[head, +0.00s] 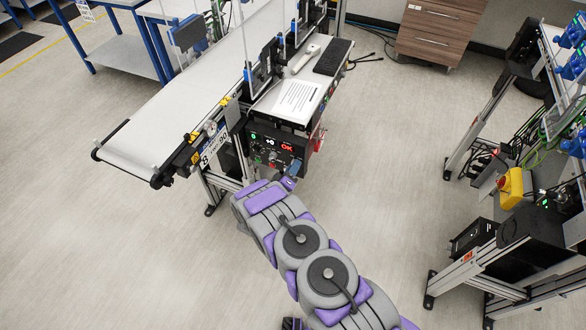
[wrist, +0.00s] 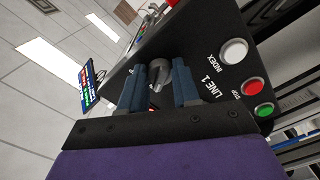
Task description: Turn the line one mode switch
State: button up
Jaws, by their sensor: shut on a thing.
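The mode switch (wrist: 159,71) is a grey metallic knob on that face, left of the LINE 1 lettering. My gripper (wrist: 160,82) has its two blue fingers on either side of the knob, shut on it. In the head view my gripper (head: 295,170) is at the lower right of the panel, and the switch cannot be made out there.
Beside the switch are a white INDEX button (wrist: 234,50), a red STOP button (wrist: 253,86) and a green button (wrist: 265,109). The conveyor belt (head: 145,140) runs behind. A second station (head: 520,200) stands at the right, with clear floor between.

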jog(key=shift+a+n, duration=0.25)
jog(key=shift+n, duration=0.05)
jog(key=o, duration=1)
jog(key=shift+a, duration=0.15)
jog(key=shift+o, duration=0.2)
jog(key=shift+d, duration=0.2)
jog(key=p+v, duration=0.3)
jog(key=v, duration=1.4)
jog(key=shift+s, duration=0.15)
jog(key=shift+a, duration=0.2)
